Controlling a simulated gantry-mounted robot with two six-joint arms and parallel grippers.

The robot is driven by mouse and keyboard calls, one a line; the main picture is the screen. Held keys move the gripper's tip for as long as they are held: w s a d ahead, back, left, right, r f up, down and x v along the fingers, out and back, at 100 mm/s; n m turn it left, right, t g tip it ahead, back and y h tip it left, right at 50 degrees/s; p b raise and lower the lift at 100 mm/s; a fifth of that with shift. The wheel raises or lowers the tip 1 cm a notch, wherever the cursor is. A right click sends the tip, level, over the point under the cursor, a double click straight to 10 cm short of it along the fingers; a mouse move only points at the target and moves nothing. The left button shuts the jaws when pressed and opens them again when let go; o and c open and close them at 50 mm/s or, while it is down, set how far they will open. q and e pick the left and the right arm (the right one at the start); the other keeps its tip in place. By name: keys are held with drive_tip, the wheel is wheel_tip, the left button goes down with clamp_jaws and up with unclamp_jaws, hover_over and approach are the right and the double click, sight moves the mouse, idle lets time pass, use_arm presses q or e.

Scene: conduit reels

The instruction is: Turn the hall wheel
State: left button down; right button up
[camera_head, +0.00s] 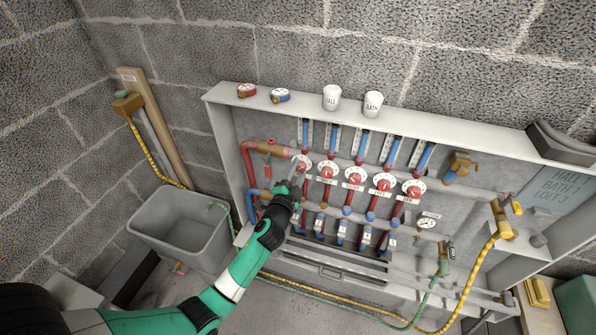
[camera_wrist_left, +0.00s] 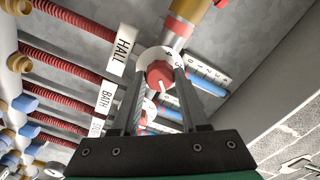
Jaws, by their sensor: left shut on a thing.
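The hall wheel is a red knob with a white numbered dial, the leftmost of a row of several like it; it shows in the head view (camera_head: 302,163) and in the left wrist view (camera_wrist_left: 158,74). A white HALL label (camera_wrist_left: 124,49) sits beside it. My left gripper (camera_head: 297,172) reaches it from below and in front. In the left wrist view the two fingers (camera_wrist_left: 158,85) lie on either side of the red knob, shut on it. The gripper hides part of the wheel's lower side in the head view. My right gripper is not in view.
The other red wheels (camera_head: 355,179) run close to the right, above blue-capped pipes. White cups (camera_head: 332,97) and small red and blue wheels (camera_head: 247,90) stand on the cabinet's top ledge. A grey tub (camera_head: 180,232) stands left. A yellow hose (camera_head: 473,270) hangs right.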

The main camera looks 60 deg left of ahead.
use_arm(q)
drive_tip(key=shift+c, duration=2.1)
unclamp_jaws()
drive_tip(key=shift+s+d, duration=0.35)
drive_tip(key=shift+d, duration=0.05)
drive_tip(key=p+v, duration=0.1)
drive_tip(key=v, duration=0.9)
drive_tip(key=shift+s+d, duration=0.2)
drive_tip(key=shift+r, duration=0.15)
